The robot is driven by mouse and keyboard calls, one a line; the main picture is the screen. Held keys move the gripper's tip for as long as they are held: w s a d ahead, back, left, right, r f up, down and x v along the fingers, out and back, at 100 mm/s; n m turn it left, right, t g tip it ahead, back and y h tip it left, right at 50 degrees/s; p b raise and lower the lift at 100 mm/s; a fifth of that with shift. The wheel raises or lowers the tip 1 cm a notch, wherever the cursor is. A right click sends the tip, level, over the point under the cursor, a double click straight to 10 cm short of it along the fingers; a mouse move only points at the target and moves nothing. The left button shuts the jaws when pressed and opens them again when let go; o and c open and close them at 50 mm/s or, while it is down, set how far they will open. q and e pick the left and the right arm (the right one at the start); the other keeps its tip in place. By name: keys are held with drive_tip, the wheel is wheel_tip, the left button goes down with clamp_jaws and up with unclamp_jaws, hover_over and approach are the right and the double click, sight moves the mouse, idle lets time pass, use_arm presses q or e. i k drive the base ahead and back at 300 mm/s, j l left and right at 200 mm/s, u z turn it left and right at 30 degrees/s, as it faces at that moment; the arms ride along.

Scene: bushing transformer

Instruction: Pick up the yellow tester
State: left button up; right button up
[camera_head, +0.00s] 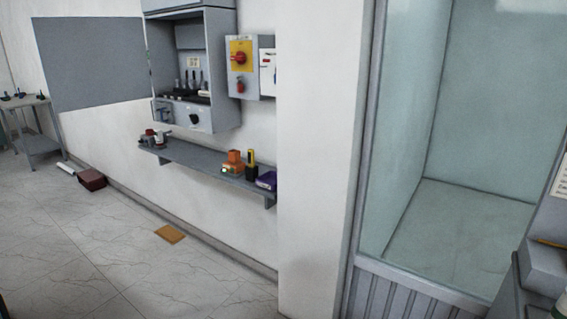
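A small yellow and black upright object (251,163), which looks like the yellow tester, stands on the grey wall shelf (205,164) toward its right end. It is between an orange object (233,163) on its left and a purple box (267,181) on its right. It is far off and small, so its details are not clear. Neither of my grippers shows in the head view.
A white pillar (318,150) stands just right of the shelf, beside a glass-walled enclosure (470,130). An open grey cabinet (195,70) and a switch box (241,65) hang above the shelf. The tiled floor (110,235) before it is mostly clear, with a tan mat (170,233).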

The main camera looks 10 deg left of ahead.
sight(250, 151)
drive_tip(key=i+j+u, duration=0.15)
drive_tip(key=i+u, duration=0.15)
drive_tip(key=i, duration=0.35)
drive_tip(key=i+u, duration=0.25)
drive_tip(key=i, duration=0.4)
